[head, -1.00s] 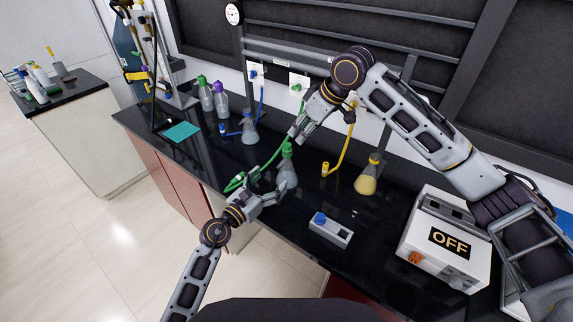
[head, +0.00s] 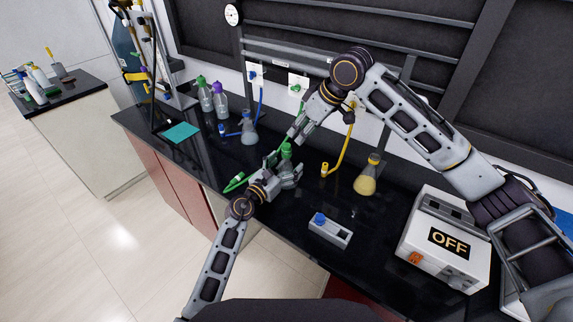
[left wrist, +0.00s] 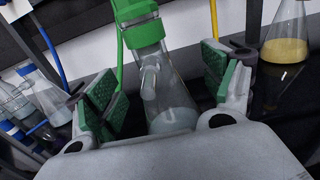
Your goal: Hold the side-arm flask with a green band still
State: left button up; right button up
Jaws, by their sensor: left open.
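The side-arm flask with a green band (left wrist: 172,95) stands upright on the black bench, with pale liquid at its bottom. In the left wrist view it sits between the two green-padded fingers of my open left gripper (left wrist: 160,95), and neither pad visibly presses on it. In the head view my left gripper (head: 290,176) covers most of the flask, and its green top (head: 286,150) shows above the fingers. My right gripper (head: 298,132) is just above and behind the flask, near the green hose (head: 240,182); whether its fingers are closed is unclear.
A yellow-banded flask (head: 366,180) stands to the right and a blue-banded flask (head: 249,130) to the left. A small grey block with a blue knob (head: 329,229) and a white device marked OFF (head: 450,240) stand nearer. Bare bench lies between them.

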aim_at(287, 145)
pick_arm(q)
jog(key=shift+w+d, duration=0.15)
jog(key=shift+w, duration=0.05)
jog(key=c, duration=1.3)
jog(key=shift+c, duration=0.2)
pick_arm(e)
jog(key=o, duration=0.4)
jog(key=shift+s+a+r+m+h, duration=0.15)
jog(key=shift+a+r+m+h, duration=0.2)
jog(key=shift+r+m, duration=0.35)
jog(key=shift+s+a+r+m+h, duration=0.25)
jog(key=shift+r+m+h, duration=0.2)
jog(key=shift+m, duration=0.3)
jog(key=shift+s+a+r+m+h, duration=0.1)
jog(key=shift+a+r+m+h, duration=0.25)
jog(key=shift+r+m, duration=0.35)
jog(key=shift+f, duration=0.1)
jog(key=shift+f, duration=0.1)
jog(key=shift+w+x, duration=0.1)
jog(key=shift+x, duration=2.85)
jog(key=shift+w+x, duration=0.15)
jog(key=shift+x, duration=2.8)
